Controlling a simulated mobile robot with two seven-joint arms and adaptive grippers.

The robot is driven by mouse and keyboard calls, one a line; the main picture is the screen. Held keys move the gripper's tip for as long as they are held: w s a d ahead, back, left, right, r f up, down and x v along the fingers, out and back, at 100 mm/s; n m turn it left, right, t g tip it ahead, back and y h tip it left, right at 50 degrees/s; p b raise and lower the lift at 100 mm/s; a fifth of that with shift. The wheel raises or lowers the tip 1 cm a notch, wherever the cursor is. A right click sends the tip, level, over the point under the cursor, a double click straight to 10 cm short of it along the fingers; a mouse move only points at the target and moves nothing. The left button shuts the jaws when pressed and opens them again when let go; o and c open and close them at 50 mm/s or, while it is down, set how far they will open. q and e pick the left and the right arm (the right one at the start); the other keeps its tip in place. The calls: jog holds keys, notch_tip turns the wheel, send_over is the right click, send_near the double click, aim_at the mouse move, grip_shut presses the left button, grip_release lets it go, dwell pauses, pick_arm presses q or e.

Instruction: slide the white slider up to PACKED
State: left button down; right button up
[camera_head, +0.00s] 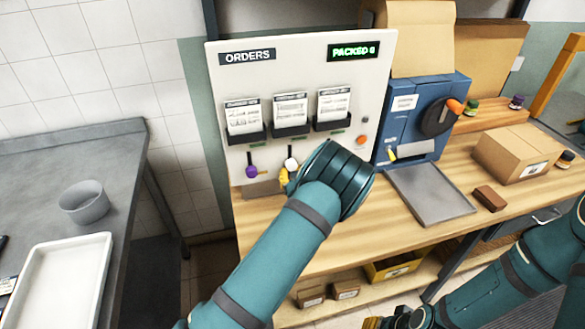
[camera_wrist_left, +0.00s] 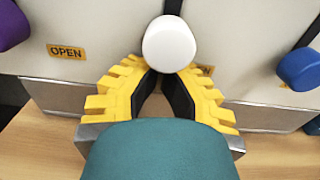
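The white slider (camera_head: 291,163) is a round knob low on the pale orders panel (camera_head: 225,95), under the middle order card. In the left wrist view the white knob (camera_wrist_left: 169,43) stands just above my left gripper (camera_wrist_left: 157,76). The yellow fingertips come together right below the knob, which covers part of them; whether they touch it I cannot tell. In the head view my left gripper (camera_head: 285,180) is mostly hidden behind its own wrist. The green PACKED display (camera_head: 353,51) reads 0. My right gripper (camera_head: 400,321) is low at the bottom edge, partly cut off.
A purple knob (camera_head: 251,171) is to the left and a blue knob (camera_wrist_left: 298,69) to the right. An OPEN label (camera_wrist_left: 67,51) is on the panel. A blue machine (camera_head: 400,130), metal tray (camera_head: 432,192) and cardboard box (camera_head: 512,158) stand right on the wooden bench.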

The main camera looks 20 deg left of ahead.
pick_arm(q)
jog(key=shift+s+d, duration=0.2)
jog(key=shift+s, duration=0.1)
dwell(0.4)
